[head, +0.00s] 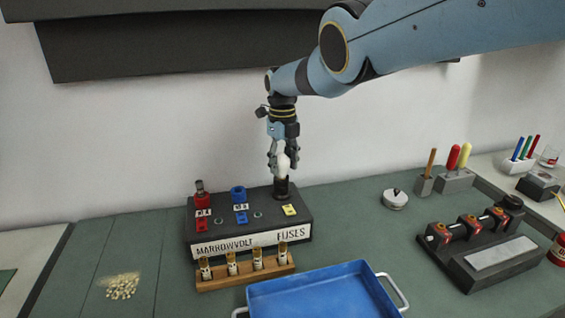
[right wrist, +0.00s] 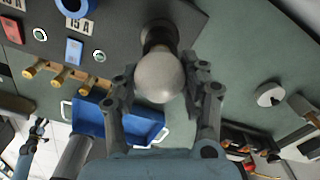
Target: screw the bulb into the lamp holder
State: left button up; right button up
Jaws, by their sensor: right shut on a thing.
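The white bulb (head: 284,170) is upright between the fingers of my right gripper (head: 283,160), which is shut on it. The dark lamp holder (head: 281,190) stands at the right back of the black fuse box, directly below the bulb. In the right wrist view the round bulb (right wrist: 158,78) is between the two fingers of the right gripper (right wrist: 168,92), in line with the dark holder (right wrist: 158,38). The bulb's base is at the holder's mouth, mostly hidden; I cannot tell how deep it sits.
The fuse box (head: 247,240) carries red, blue and yellow parts. In front stand a wooden rack (head: 246,273) with several fuses and a blue tray (head: 320,292). A round grey dial (head: 394,200) and a tool block (head: 454,181) are at right. Small pale pieces (head: 122,287) lie at left.

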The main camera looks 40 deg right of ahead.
jog(key=o, duration=1.1)
jog(key=shift+o, duration=0.2)
